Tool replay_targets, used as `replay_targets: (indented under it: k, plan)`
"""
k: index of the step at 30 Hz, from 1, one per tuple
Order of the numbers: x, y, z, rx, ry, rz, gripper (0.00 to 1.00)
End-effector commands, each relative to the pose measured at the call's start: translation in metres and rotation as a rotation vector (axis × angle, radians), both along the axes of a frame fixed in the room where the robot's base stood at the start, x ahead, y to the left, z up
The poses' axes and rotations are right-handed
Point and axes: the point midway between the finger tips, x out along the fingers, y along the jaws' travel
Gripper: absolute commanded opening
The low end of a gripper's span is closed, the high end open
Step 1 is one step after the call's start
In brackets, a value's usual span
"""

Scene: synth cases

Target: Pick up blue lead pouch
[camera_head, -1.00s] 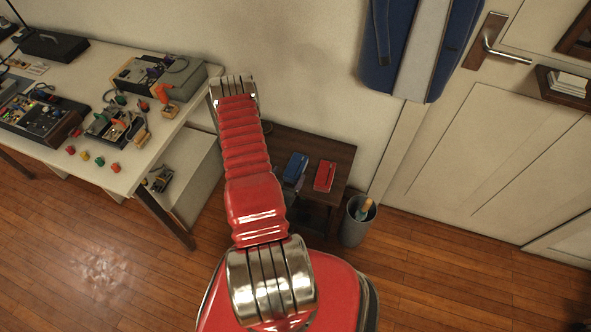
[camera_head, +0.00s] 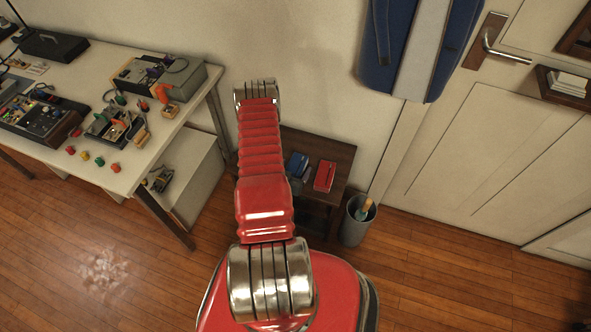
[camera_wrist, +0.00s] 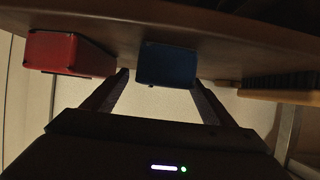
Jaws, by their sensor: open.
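The blue lead pouch (camera_head: 298,163) lies on a small dark wooden table (camera_head: 338,155) against the wall, partly beside my red arm in the head view. In the wrist view the blue pouch (camera_wrist: 166,65) shows as a dark block between the lines of my two fingers. My gripper (camera_wrist: 160,80) is open and empty, its fingertips spread to either side of the pouch in the picture. I cannot tell how far the tips are from it. In the head view my gripper is hidden behind my arm.
A red pouch (camera_head: 324,176) lies just right of the blue one; in the wrist view it is at left (camera_wrist: 66,52). A grey bin (camera_head: 357,222) stands right of the small table. A cluttered workbench (camera_head: 136,178) is at left.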

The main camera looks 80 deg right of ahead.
Motion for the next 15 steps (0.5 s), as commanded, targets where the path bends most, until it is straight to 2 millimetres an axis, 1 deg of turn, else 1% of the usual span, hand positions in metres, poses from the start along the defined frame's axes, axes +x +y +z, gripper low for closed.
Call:
replay_targets:
  k: [1, 5, 15]
  plan:
    - [-0.0006, -0.0062, -0.0025, -0.002, 0.0, -0.001, 0.78]
    - [-0.001, -0.0143, -0.0066, -0.001, -0.001, 0.0, 0.78]
    - [-0.0007, -0.0152, -0.007, 0.0, 0.0, 0.001, 0.78]
